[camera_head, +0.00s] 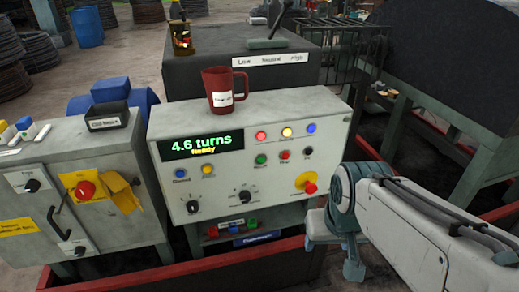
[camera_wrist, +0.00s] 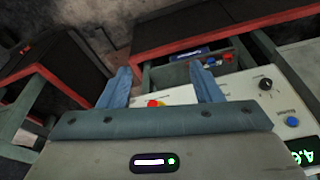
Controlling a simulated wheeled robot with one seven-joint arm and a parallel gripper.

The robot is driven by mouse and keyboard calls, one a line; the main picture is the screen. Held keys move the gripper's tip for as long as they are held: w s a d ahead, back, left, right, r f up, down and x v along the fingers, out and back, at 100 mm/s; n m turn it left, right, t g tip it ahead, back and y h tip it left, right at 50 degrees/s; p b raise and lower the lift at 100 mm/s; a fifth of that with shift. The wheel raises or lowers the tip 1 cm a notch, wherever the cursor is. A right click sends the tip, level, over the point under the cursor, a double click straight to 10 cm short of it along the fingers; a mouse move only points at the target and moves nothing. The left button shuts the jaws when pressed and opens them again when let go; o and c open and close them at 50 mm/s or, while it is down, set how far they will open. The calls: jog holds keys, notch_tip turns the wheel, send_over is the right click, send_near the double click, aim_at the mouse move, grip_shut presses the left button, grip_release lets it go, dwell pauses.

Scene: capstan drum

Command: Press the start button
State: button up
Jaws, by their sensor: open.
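The control panel (camera_head: 225,190) is a pale sloped box with a display (camera_head: 203,145) reading "4.6 turns" and "Ready". Its middle row has a green button (camera_head: 261,159), a red button (camera_head: 284,155) and a black button (camera_head: 308,152); their small labels are hard to read, so I cannot confirm which is start. My gripper (camera_head: 335,245) is at the panel's lower right, below and right of these buttons. In the wrist view my gripper (camera_wrist: 160,85) is open and empty, with the red-and-yellow emergency stop (camera_wrist: 154,103) showing between its fingers. The three buttons are hidden there.
The emergency stop (camera_head: 310,187) stands out at the panel's right, close to my gripper. A red mug (camera_head: 221,88) stands on top of the panel. A grey cabinet (camera_head: 90,160) is at left. Red rails (camera_head: 180,272) run along the floor below.

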grip_shut()
dwell(0.3)
dwell(1.6)
